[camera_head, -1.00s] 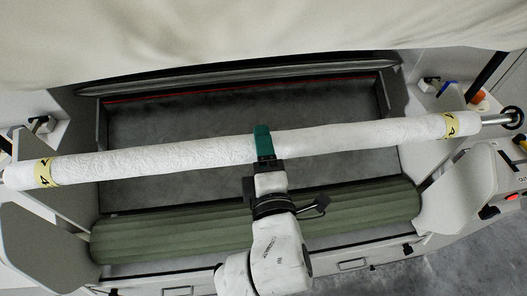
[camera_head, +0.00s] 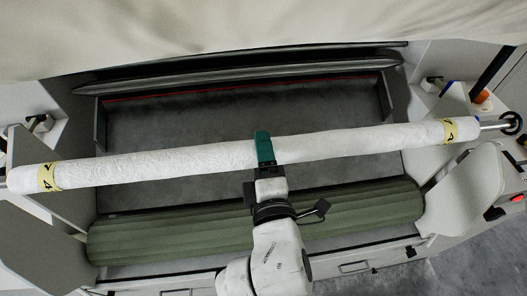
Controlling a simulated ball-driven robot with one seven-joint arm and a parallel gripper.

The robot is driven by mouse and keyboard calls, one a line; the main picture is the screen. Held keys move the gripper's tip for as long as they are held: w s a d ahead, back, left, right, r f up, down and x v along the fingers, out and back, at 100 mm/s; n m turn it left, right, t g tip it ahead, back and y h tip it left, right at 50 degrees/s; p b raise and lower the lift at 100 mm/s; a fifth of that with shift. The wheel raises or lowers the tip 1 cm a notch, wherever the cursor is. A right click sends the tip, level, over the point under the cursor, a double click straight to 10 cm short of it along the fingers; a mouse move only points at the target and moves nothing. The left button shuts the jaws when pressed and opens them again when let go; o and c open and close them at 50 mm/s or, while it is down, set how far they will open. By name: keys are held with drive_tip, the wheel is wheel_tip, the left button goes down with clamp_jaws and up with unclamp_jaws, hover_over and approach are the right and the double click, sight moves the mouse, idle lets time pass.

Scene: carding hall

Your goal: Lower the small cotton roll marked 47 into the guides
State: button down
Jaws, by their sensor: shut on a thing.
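The cotton roll (camera_head: 160,167) is a long white textured bar with a yellow marked band near each end. It spans nearly the whole view, its right end a little higher in the picture. A metal shaft (camera_head: 492,126) shows at its right end; the marks are too small to read fully. My gripper (camera_head: 264,148), with teal fingers, is shut on the roll near its middle. A left bracket (camera_head: 42,123) and a right bracket (camera_head: 433,83) sit on the side walls, behind the roll in the picture. I cannot tell the roll's height above them.
A fluted green roller (camera_head: 370,207) lies across the machine below the roll. Grey side plates (camera_head: 462,190) stand at both ends. A dark open bed (camera_head: 190,122) with a red line lies behind. A pale cloth sheet (camera_head: 250,35) covers the top. A red button (camera_head: 519,198) is at right.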

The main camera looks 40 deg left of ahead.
drive_tip(key=shift+f+b, duration=1.2)
drive_tip(key=shift+f, duration=0.4)
wheel_tip(320, 180, down, 6)
drive_tip(key=b, duration=0.4)
idle(0.4)
drive_tip(key=shift+b, duration=0.3)
wheel_tip(320, 180, down, 6)
drive_tip(key=b, duration=0.4)
drive_tip(key=shift+b, duration=0.4)
idle(0.3)
drive_tip(key=shift+f, duration=0.15)
drive_tip(key=shift+f+b, duration=2.55)
drive_tip(key=shift+f, duration=0.3)
drive_tip(key=shift+f, duration=0.15)
drive_tip(key=shift+f+b, duration=2.6)
drive_tip(key=shift+f, duration=0.3)
